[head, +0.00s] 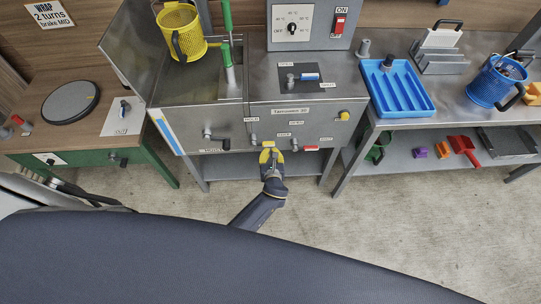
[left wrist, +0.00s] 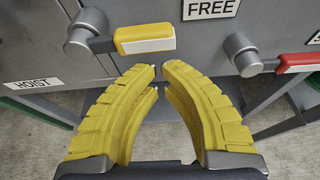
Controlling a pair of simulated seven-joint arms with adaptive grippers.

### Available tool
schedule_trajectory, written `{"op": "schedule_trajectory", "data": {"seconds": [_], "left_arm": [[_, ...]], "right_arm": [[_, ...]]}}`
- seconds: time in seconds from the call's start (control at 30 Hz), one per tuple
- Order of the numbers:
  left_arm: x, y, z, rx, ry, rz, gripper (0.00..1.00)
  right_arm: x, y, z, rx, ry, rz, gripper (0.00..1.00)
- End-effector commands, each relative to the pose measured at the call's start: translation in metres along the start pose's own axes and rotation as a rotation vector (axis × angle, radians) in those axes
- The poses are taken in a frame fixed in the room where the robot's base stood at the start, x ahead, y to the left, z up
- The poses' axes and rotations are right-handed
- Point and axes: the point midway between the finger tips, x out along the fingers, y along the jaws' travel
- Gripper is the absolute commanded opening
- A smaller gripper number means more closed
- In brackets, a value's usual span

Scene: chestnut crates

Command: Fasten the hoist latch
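The front panel of the grey machine (head: 230,135) carries a HOIST label (left wrist: 33,82) at its left. A lever latch with a yellow and white handle (left wrist: 145,38) lies roughly level, its round pivot on the left and its free end towards the FREE label (left wrist: 210,8). In the head view the same handle (head: 268,143) is just beyond my left gripper (head: 268,151). In the left wrist view the yellow fingers (left wrist: 161,68) nearly meet at the tips, with nothing between them, below the handle and apart from it in the picture. My right gripper is not in view.
A red-handled lever (left wrist: 298,61) is right of the yellow one. A dark crank (head: 216,138) sticks out left of it, and a yellow knob (head: 343,116) at the right. A shelf (head: 410,160) with small things is at the right. The floor before the machine is clear.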

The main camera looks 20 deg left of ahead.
Motion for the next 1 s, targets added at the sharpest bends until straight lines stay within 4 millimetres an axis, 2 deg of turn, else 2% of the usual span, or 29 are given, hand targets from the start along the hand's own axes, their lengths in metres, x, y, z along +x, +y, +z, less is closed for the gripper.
{"op": "schedule_trajectory", "data": {"seconds": [0.2, 1.0], "left_arm": [[-0.003, 0.000, 0.008, 0.000, -0.001, 0.000, 0.00], [-0.004, 0.001, 0.013, -0.058, -0.001, -0.016, 0.00]], "right_arm": [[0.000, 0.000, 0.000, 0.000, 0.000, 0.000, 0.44], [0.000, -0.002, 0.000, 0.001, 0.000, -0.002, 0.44]]}}
